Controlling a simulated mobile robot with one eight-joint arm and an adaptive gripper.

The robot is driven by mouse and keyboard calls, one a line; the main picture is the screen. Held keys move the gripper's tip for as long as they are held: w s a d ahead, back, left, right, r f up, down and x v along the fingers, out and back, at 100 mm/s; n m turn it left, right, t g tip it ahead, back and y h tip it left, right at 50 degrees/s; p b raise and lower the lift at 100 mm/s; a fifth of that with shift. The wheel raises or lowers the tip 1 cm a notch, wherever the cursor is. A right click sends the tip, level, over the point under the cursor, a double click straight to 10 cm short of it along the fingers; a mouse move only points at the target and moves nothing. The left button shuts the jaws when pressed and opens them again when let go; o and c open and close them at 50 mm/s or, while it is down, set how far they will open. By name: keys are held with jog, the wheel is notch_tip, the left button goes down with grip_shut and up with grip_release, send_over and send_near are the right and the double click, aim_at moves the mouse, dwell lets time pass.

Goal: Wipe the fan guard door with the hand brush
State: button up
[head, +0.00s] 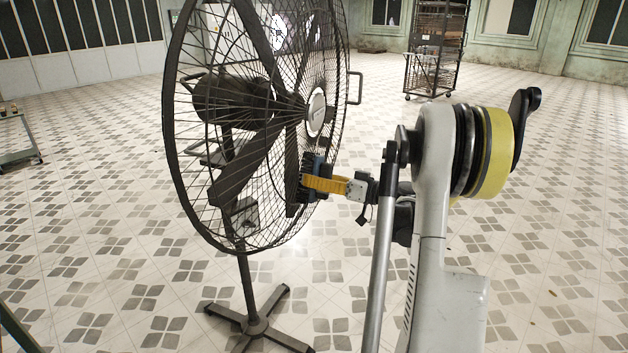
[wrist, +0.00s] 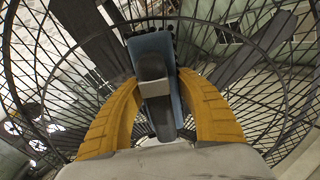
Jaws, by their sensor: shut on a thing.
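The fan guard door (head: 330,75) is the round black wire grille on the front of a large pedestal fan. It has a handle on its right rim. My gripper (head: 308,183) is at the lower right part of the guard, with its yellow fingers pointing at the wires. In the wrist view my gripper (wrist: 157,95) is shut on the hand brush (wrist: 156,52), one finger on each side of its dark handle. The brush has a blue body, and its dark bristles face the wire guard. The brush (head: 317,165) looks to be at or against the wires; exact contact is hard to tell.
The fan's cross-shaped foot (head: 256,327) stands on the tiled floor below. A wheeled rack (head: 433,55) stands far back. A small table (head: 17,140) is at the left edge. The floor between them is mostly clear.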

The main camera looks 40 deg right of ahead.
aim_at(326, 151)
jog(key=shift+r, duration=0.45)
jog(key=shift+w+d+f, duration=0.1)
jog(key=shift+w+d, duration=0.25)
jog(key=shift+d, duration=0.45)
jog(key=shift+w+d, duration=0.3)
jog(key=shift+d, duration=0.45)
jog(key=shift+w+d, duration=0.95)
jog(key=shift+d, duration=1.1)
jog(key=shift+w+d, duration=1)
jog(key=shift+d, duration=1)
jog(key=shift+w+d, duration=0.95)
jog(key=shift+d, duration=1.1)
jog(key=v, duration=0.6)
jog(key=v, duration=0.3)
